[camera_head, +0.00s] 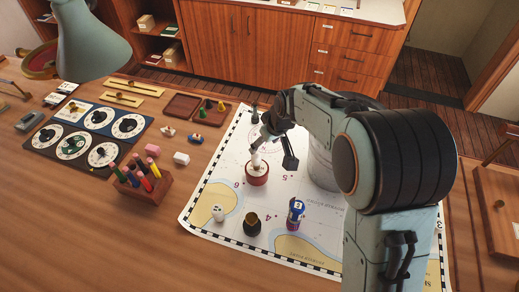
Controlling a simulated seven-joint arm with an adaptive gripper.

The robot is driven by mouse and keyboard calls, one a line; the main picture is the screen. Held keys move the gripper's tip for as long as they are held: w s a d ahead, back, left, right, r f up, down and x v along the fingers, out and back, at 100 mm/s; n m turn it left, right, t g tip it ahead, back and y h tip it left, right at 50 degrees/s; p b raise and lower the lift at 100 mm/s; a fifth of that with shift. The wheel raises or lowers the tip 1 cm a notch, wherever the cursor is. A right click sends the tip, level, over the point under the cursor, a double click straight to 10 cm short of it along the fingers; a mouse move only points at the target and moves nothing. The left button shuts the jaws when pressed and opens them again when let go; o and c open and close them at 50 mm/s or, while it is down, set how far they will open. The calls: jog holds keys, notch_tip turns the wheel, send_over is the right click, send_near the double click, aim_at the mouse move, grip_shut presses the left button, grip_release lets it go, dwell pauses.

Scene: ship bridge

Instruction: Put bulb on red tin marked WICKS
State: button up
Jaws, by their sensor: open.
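A round red tin (257,178) stands on the chart; its marking is too small to read. A small pale object, which looks like the bulb (256,161), is upright at the top of the red tin and appears to rest on it. My gripper (272,152) is open, just above and to the right of the pale object, with one dark finger spread out to the right. The left finger is close to the pale object; I cannot tell whether they touch.
On the chart (238,183) stand a white item (218,213), a dark cup (252,224) and a blue can (296,212). A wooden holder (147,187) with coloured pens stands to the left, near pink and white blocks.

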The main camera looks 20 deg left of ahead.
jog(key=s+d+r+m+g+h, duration=0.1)
jog(key=s+d+r+m, duration=0.1)
jog(key=s+d+r, duration=0.35)
jog(key=s+d+r+m+h, duration=0.1)
jog(key=s+d+r+m, duration=0.2)
jog(key=s+d, duration=0.5)
jog(key=s+d+m+g, duration=0.1)
jog(key=s+d+m, duration=0.1)
jog(key=s+d, duration=0.2)
jog(key=s+d+f+m+g, duration=0.1)
jog(key=s+d, duration=0.3)
jog(key=s, duration=0.6)
jog(key=shift+m+h, duration=0.4)
jog(key=shift+m, duration=0.1)
